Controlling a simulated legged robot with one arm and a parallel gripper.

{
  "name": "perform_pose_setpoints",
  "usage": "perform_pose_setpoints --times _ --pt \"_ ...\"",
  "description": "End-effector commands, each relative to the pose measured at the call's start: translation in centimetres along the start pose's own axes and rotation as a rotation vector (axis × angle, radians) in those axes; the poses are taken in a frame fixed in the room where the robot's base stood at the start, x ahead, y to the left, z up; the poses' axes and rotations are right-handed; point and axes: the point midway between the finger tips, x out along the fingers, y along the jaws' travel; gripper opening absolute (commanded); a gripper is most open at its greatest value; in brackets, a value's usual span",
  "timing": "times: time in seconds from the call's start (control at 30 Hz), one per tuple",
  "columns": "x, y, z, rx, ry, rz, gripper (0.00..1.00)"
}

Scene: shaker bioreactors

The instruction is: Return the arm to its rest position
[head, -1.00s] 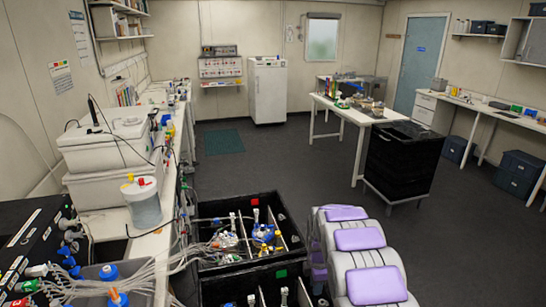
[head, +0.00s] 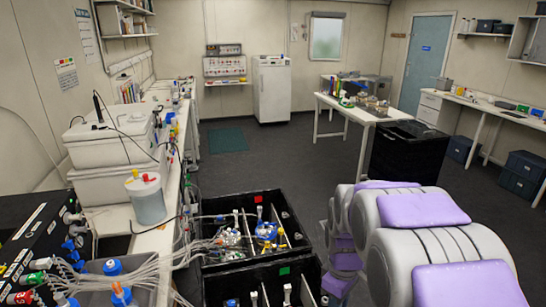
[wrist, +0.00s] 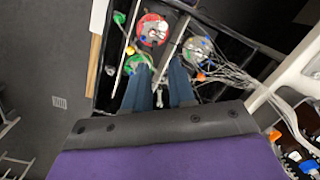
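My arm, grey with purple pads, fills the lower right of the head view, folded in front of the black shaker bins. My gripper (wrist: 160,72) shows in the wrist view as two dark blue fingers, apart with a gap between them. They point over a black bin (wrist: 252,38) holding vessels with red and green tops and clear tubing. I see nothing clearly gripped; a pale metal piece shows in the gap, seemingly below. The gripper itself is hidden in the head view.
Two black bins with vessels (head: 266,229) stand beside my arm. A white bench (head: 170,240) with tubing, a jar (head: 147,200) and white boxes (head: 112,150) runs along the left. A table (head: 335,104) and black cabinet (head: 402,155) stand beyond. The middle floor (head: 265,155) is clear.

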Motion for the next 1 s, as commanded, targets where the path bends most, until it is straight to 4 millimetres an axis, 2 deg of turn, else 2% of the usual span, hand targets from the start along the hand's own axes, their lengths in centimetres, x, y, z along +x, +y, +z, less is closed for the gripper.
perform_pose_setpoints --times 0.3,0.5,0.8,1.0 --pt "-2.3 -6.1 5.0 0.254 -0.008 -0.016 0.24" --pt "-2.8 -9.9 8.1 0.411 -0.018 -0.029 0.24" --pt "-2.5 -15.8 12.9 0.642 -0.042 -0.045 0.24" --pt "-1.9 -18.8 15.4 0.769 -0.053 -0.048 0.24"
